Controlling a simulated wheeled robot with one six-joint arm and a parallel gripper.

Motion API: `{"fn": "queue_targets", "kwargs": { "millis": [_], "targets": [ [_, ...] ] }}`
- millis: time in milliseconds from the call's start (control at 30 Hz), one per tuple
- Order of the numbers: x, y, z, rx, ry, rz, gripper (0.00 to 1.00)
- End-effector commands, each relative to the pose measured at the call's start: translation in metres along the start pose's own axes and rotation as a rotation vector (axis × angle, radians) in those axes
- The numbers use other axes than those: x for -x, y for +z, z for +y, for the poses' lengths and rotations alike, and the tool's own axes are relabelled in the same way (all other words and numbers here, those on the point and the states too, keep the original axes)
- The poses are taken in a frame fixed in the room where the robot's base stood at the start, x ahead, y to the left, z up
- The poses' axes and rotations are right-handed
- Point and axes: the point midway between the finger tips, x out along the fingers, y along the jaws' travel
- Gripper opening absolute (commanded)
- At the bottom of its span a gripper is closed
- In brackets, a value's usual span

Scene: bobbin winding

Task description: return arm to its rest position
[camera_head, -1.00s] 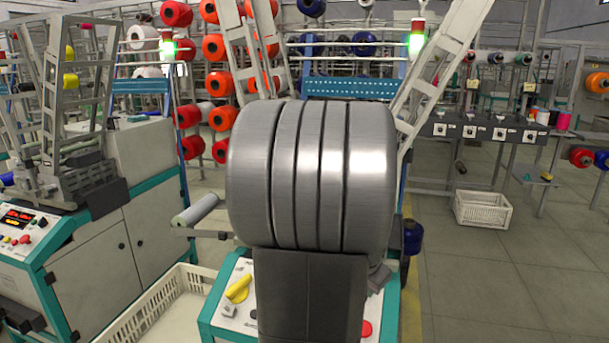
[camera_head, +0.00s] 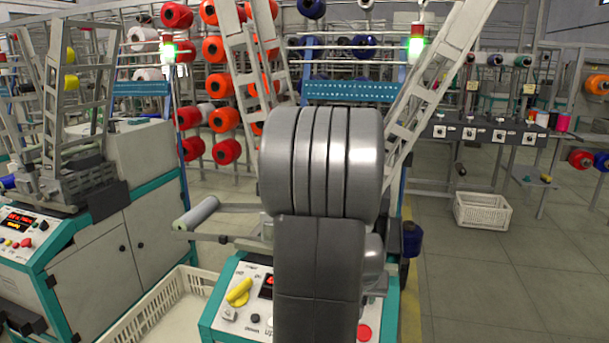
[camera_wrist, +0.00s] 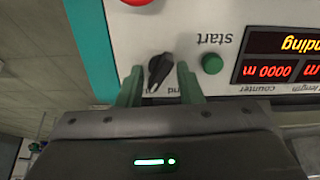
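In the wrist view my gripper (camera_wrist: 159,68) has two green fingers spread apart, with nothing clamped between them. A black selector knob (camera_wrist: 157,75) on the control panel shows in the gap between the fingertips; I cannot tell how far the tips stand off the panel. In the head view my raised arm fills the middle of the picture and hides my gripper.
A green start button (camera_wrist: 212,63) and red displays (camera_wrist: 270,72) are beside the knob. The machine panel (camera_head: 217,318) has a yellow switch (camera_head: 238,292). A white bin (camera_head: 150,315) is at lower left, a white crate (camera_head: 483,210) on the right floor. Right floor is mostly clear.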

Motion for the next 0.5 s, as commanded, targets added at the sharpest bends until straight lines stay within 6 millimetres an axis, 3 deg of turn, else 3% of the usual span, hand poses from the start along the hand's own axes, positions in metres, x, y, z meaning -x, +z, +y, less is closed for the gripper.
{"fn": "queue_targets", "kwargs": {
  "millis": [500],
  "targets": [
    [0.0011,0.0,0.0007,0.368,-0.003,-0.003,0.33]
  ]
}}
